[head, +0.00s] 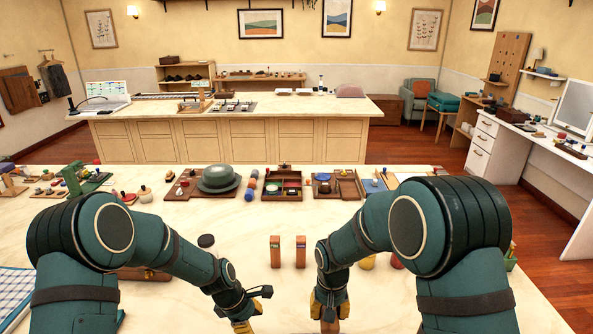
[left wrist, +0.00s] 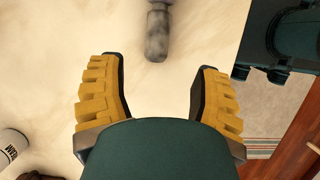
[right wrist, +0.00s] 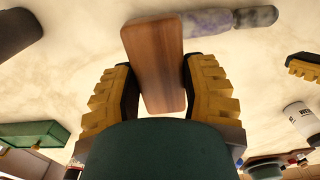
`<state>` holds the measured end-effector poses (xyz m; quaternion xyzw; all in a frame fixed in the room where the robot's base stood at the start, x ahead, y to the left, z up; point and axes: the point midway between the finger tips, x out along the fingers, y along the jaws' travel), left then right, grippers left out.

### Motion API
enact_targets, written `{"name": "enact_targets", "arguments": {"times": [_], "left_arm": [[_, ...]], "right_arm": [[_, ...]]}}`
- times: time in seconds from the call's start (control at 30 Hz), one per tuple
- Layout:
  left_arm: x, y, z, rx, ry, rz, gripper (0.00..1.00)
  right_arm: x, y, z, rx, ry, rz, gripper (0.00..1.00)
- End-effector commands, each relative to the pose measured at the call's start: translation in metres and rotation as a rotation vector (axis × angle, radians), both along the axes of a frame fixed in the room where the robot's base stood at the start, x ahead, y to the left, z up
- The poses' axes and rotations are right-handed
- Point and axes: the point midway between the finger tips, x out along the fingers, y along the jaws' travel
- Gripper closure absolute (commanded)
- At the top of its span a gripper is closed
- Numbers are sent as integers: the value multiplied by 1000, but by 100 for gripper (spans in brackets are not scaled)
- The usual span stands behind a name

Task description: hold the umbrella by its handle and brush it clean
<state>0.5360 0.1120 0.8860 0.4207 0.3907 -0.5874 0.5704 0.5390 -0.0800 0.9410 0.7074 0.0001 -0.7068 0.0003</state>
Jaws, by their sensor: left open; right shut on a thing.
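My left gripper (head: 247,326) is at the front of the table in the head view. In the left wrist view its fingers (left wrist: 160,100) are spread, with nothing between the pads. The grey, mottled end of what looks like the umbrella's handle (left wrist: 157,32) lies beyond the fingertips, apart from them. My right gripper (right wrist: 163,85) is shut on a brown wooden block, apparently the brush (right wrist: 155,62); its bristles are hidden. The umbrella's purple-grey part (right wrist: 208,23) and grey handle (right wrist: 256,16) lie behind the block; contact cannot be told. The umbrella is not visible in the head view.
Two small upright blocks (head: 275,252) (head: 300,252) and a dark round item (head: 206,240) stand on the pale table. Several trays and a green hat (head: 218,178) line its far side. A white container (right wrist: 299,118) and green box (right wrist: 36,133) show in the right wrist view.

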Motion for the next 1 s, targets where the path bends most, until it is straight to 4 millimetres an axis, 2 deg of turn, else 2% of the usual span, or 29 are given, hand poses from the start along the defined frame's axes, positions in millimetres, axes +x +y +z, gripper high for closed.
{"name": "enact_targets", "arguments": {"times": [0.13,0.27,0.7,1.0], "left_arm": [[5,-1,2,-2,22,41,36],[5,-4,-7,-2,25,44,36],[4,-24,-60,-2,23,43,36],[5,-31,-81,-2,21,42,36]], "right_arm": [[0,0,0,0,0,0,87],[0,0,0,0,0,0,87],[0,0,0,0,0,0,87],[0,0,0,0,0,0,87]]}}
